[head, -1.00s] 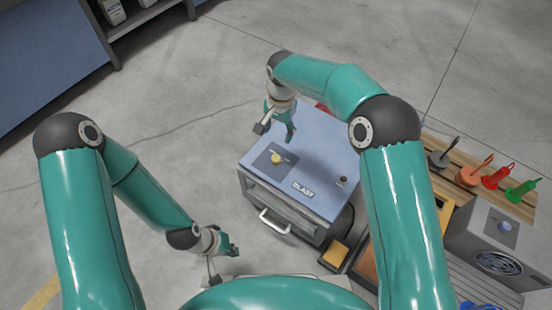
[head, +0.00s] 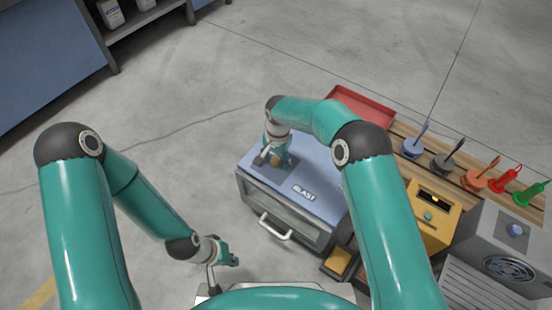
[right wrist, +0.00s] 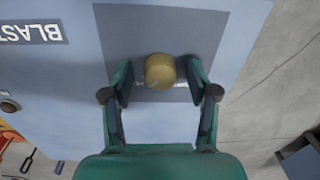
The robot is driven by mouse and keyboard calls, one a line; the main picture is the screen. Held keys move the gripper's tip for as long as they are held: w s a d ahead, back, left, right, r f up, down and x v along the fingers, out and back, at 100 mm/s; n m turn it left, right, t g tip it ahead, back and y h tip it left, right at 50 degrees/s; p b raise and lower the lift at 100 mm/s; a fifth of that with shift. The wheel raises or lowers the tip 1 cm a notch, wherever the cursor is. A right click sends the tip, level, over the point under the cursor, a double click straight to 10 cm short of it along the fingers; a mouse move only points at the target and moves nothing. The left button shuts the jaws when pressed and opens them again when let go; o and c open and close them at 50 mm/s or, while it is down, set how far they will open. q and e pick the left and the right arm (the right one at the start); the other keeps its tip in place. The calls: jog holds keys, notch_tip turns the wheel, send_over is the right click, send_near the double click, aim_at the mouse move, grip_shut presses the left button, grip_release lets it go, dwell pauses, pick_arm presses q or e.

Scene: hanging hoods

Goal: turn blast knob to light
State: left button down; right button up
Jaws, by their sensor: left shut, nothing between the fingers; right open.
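The yellow blast knob (right wrist: 159,70) sits on a dark square plate (right wrist: 205,30) on top of the blue-grey box with the BLAST label (right wrist: 31,31). In the head view the box (head: 317,178) is below my right arm, and the knob (head: 275,160) is partly covered by my right gripper (head: 273,158). In the right wrist view my right gripper (right wrist: 158,80) is open, with one finger on each side of the knob and visible gaps between. Any marks around the knob are not readable. My left gripper (head: 229,257) is shut and empty, low to the left of the box.
A wooden rack (head: 470,199) with several coloured tools stands at the right, beside a yellow box (head: 440,203) and a grey fan unit (head: 512,266). A red tray (head: 362,103) lies behind. The floor left of the blast box is open.

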grip_shut()
jog(key=shift+n, duration=0.4)
jog(key=n, duration=0.3)
jog(key=shift+n+p, duration=0.3)
jog(key=shift+p, duration=0.1)
jog(key=n, duration=0.5)
jog(key=shift+n, duration=0.3)
jog(key=n, duration=0.5)
jog(key=shift+w+g, duration=0.1)
jog(key=shift+g, duration=0.2)
jog(key=n, duration=0.5)
jog(key=shift+d, duration=0.1)
